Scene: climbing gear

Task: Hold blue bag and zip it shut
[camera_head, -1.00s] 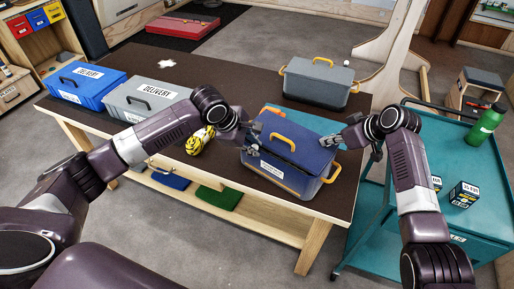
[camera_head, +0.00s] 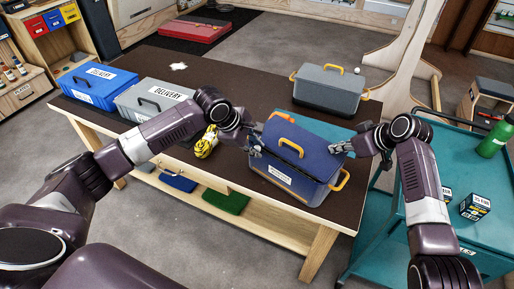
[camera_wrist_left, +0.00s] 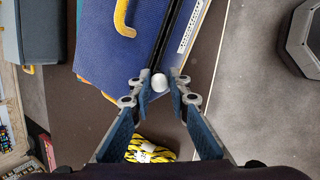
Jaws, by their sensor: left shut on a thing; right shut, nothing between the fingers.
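The blue bag (camera_head: 315,163) is a box-shaped case with yellow handles and a white label on its front. It sits at the table's near right part, its lid down. My left gripper (camera_head: 256,142) is at the bag's left end. In the left wrist view, its fingers (camera_wrist_left: 159,86) are shut on a small white round knob (camera_wrist_left: 159,82) at the end of the dark seam beside the blue lid (camera_wrist_left: 115,45). My right gripper (camera_head: 340,147) is shut and empty at the bag's upper right edge; whether it touches the bag is unclear.
The brown table (camera_head: 225,85) also holds a grey case (camera_head: 328,95) at the back right, blue (camera_head: 97,85) and grey (camera_head: 150,100) delivery boxes at left, and a yellow-black bundle (camera_head: 207,143) left of the bag. A teal cart (camera_head: 430,235) stands at right.

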